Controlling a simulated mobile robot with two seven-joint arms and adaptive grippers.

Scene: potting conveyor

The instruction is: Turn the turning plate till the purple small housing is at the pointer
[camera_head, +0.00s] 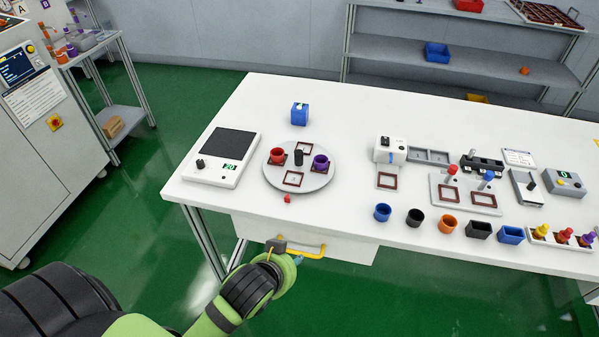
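The grey round turning plate (270,176) lies on the white table, left of the middle. The purple small housing (320,162) sits on the plate's right side. A red small housing (277,156) sits on its left side. A black knob (298,156) stands at the plate's centre. My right gripper is out of view.
A scale (222,157) stands left of the plate and a blue box (299,114) behind it. A yellow drawer handle (312,252) is beside my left gripper. Loose housings, including a blue one (382,212), line the front edge to the right.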

